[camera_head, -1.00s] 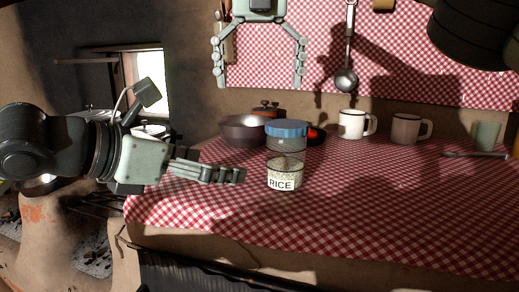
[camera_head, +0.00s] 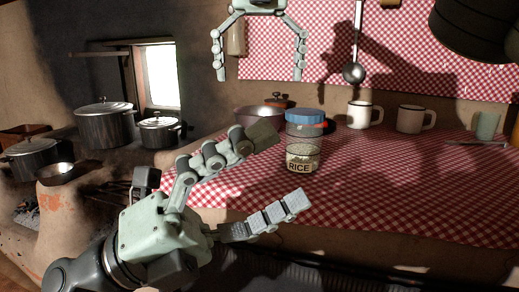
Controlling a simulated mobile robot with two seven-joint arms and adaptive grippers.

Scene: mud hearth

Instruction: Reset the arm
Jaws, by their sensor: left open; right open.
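My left gripper (camera_head: 284,167) is open and empty in the lower middle of the head view. Its fingers point right and up, near the front edge of the table. My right gripper (camera_head: 260,75) is open and empty at the top, fingers pointing down, in front of the checked wall cloth. A clear jar labelled RICE (camera_head: 303,149) with a blue lid (camera_head: 304,115) stands upright on the table, a little right of the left gripper. Both fingers of the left gripper appear apart from it.
The table has a red-and-white checked cloth (camera_head: 400,190), clear at the front right. Behind the jar are a bowl (camera_head: 250,115), a white mug (camera_head: 362,116) and a brown mug (camera_head: 412,119). A ladle (camera_head: 354,72) hangs above. Pots (camera_head: 105,127) stand at the left.

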